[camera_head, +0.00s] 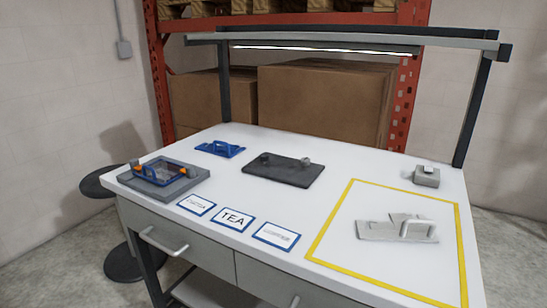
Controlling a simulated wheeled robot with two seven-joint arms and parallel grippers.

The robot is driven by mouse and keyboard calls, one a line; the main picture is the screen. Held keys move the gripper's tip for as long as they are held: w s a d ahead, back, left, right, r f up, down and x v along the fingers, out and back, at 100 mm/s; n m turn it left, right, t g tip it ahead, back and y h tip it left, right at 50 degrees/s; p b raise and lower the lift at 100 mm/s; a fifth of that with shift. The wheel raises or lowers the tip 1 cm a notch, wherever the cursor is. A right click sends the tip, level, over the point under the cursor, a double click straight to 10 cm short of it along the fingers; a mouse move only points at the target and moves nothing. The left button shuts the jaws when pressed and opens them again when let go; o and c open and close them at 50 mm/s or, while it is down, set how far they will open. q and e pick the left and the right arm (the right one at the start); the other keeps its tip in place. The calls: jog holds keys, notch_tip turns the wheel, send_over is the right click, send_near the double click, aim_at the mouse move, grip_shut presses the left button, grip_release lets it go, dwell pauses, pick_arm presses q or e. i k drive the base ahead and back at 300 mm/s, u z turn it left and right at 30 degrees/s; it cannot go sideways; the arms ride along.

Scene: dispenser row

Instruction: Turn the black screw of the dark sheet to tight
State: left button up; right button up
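The dark sheet (284,176) is a flat, dark grey plate lying on the white table, left of the yellow outline and behind the label cards. A small dark raised piece (265,157) near its back left edge looks like the black screw, but it is too small to tell how far it is turned. A lighter grey knob-like piece (305,162) stands near the plate's right end. Neither of my grippers shows in this view, and nothing touches the plate.
A grey fixture (145,184) with a blue frame and orange parts sits at the table's left. A blue piece (220,149) lies behind it. Label cards (232,219) line the front. A grey handled part (385,231) lies inside the yellow outline (334,221); a grey block (427,178) stands behind.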

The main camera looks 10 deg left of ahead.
aim_at(264, 156)
jog(key=u, duration=0.4)
jog(key=k, duration=0.75)
jog(key=u, duration=0.75)
jog(key=i, duration=0.95)
jog(key=z, duration=0.55)
